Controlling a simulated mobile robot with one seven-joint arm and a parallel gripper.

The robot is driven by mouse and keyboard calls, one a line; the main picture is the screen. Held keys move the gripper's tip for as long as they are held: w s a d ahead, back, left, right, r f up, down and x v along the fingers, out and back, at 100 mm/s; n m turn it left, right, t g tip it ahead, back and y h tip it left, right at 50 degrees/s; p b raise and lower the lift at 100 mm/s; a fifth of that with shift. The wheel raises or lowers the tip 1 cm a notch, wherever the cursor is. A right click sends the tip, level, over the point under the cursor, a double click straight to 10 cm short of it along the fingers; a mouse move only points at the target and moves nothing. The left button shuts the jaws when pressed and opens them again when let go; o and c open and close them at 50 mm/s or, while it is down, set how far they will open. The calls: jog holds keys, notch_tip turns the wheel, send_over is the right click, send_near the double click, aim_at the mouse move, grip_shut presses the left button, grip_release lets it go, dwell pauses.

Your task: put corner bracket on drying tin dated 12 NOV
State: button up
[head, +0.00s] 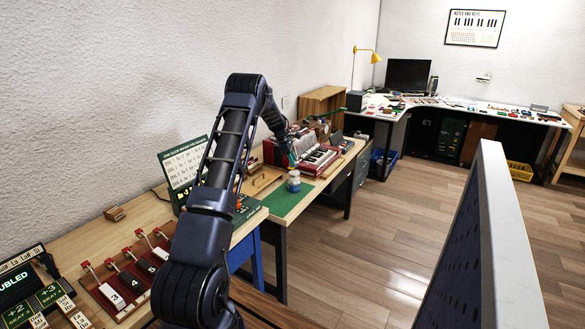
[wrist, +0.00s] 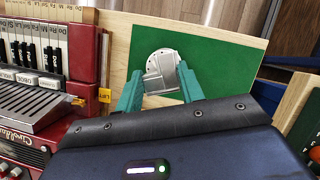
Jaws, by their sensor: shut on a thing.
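My gripper (wrist: 162,92), with teal fingers, is shut on a grey metal corner bracket (wrist: 161,73). In the wrist view the bracket overlaps the pale round top of a tin (wrist: 152,58); I cannot tell whether they touch. In the head view my gripper (head: 291,160) is just above the small white and blue tin (head: 293,182), which stands upright on a green mat (head: 286,202). No date can be read on the tin. The bracket cannot be made out in the head view.
A red accordion (wrist: 88,50) stands close on the left in the wrist view, with a small yellow tag (wrist: 104,96) beside it. The green mat is bare to the right of the tin. A bench with numbered levers (head: 125,270) is nearer in the head view.

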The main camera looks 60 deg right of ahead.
jog(key=shift+f, duration=2)
jog(key=shift+f, duration=0.1)
jog(key=o, duration=0.9)
jog(key=shift+o, duration=0.2)
jog(key=v, duration=1.2)
